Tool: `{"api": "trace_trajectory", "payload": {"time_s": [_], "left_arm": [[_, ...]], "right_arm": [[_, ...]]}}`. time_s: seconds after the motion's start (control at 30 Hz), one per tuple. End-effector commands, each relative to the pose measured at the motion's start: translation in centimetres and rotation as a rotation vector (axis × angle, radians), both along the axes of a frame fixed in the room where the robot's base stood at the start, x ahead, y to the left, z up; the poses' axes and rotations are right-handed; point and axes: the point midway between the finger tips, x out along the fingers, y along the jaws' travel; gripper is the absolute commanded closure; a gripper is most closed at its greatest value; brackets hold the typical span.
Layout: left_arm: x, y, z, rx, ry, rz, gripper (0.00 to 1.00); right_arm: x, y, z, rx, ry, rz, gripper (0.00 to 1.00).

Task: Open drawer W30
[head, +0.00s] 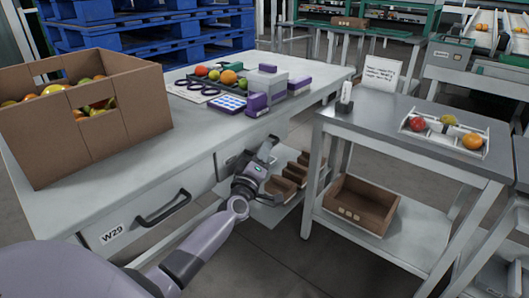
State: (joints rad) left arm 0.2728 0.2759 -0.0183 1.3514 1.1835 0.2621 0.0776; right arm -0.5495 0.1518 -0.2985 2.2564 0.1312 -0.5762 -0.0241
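The long grey worktable (185,150) has drawers along its front. The left one carries the label W29 (113,233) and a dark bar handle (162,207), and looks shut. To its right, a drawer (272,213) stands pulled out, with brown boxes (283,187) inside. I cannot read a W30 label on it; its front and handle are hidden or too small to tell. My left gripper (265,150) is over this drawer, near the table front. Whether its fingers are open or touching anything is unclear. My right gripper is out of view.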

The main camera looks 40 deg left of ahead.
Motion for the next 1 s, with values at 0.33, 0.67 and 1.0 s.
{"api": "trace_trajectory", "payload": {"time_s": [0.33, 0.67, 1.0], "left_arm": [[1.6, 0.5, 0.4, 0.002, 0.002, 0.0, 0.77], [1.6, 0.4, 0.4, 0.001, 0.0, 0.0, 1.0], [1.5, -0.2, 0.5, -0.002, 0.001, -0.001, 1.0]], "right_arm": [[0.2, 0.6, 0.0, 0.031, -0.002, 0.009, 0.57], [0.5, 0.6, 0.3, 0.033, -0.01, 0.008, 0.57], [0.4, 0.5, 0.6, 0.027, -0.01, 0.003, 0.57]]}}
